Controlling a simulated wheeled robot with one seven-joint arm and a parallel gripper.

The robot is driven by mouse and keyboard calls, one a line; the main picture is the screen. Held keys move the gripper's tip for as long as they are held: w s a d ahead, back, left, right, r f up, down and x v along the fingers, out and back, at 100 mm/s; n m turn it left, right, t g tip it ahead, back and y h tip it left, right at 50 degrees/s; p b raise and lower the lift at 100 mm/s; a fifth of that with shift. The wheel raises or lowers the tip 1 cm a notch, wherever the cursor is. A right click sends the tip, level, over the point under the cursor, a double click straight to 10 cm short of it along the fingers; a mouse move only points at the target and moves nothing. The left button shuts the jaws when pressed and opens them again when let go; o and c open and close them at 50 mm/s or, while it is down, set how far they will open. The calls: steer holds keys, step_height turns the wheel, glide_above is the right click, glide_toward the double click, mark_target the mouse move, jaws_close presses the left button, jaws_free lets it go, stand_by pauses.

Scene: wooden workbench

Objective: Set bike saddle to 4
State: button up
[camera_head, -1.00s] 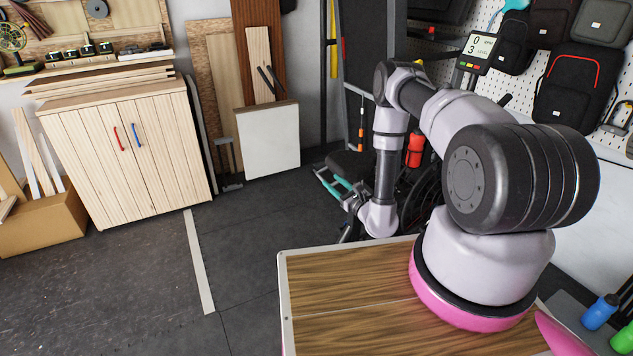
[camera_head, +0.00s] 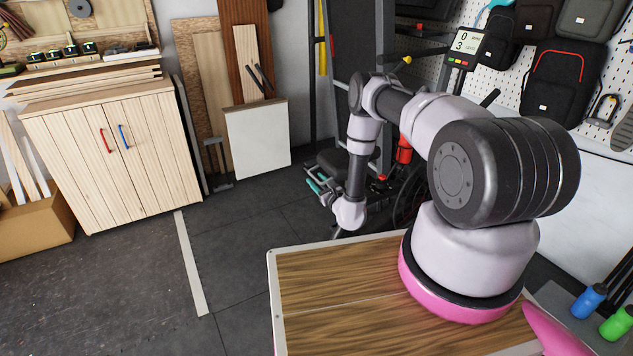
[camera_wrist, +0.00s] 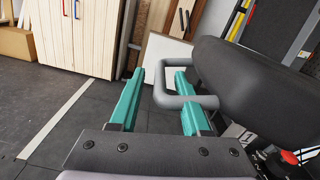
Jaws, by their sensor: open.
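The black bike saddle (camera_wrist: 250,88) fills the right of the wrist view; in the head view it shows small and dark (camera_head: 337,160) behind my arm. A grey loop handle (camera_wrist: 188,102) sticks out to the left from beside the saddle. My gripper (camera_wrist: 159,74) is open, with teal fingers left of the saddle. The end of the loop lies in the gap between the fingers, and its lower bar crosses in front of the right finger. I cannot tell whether they touch. In the head view my gripper (camera_head: 315,187) is small and partly hidden.
A display (camera_head: 466,47) on the bike reads 0 and 3. A red knob (camera_wrist: 290,157) sits below the saddle. My arm stands over a wooden bench top (camera_head: 340,290). A cabinet (camera_head: 115,150) and a white board (camera_head: 258,138) stand behind.

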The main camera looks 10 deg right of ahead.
steer(key=shift+w, duration=0.15)
jaws_close()
stand_by(1.4)
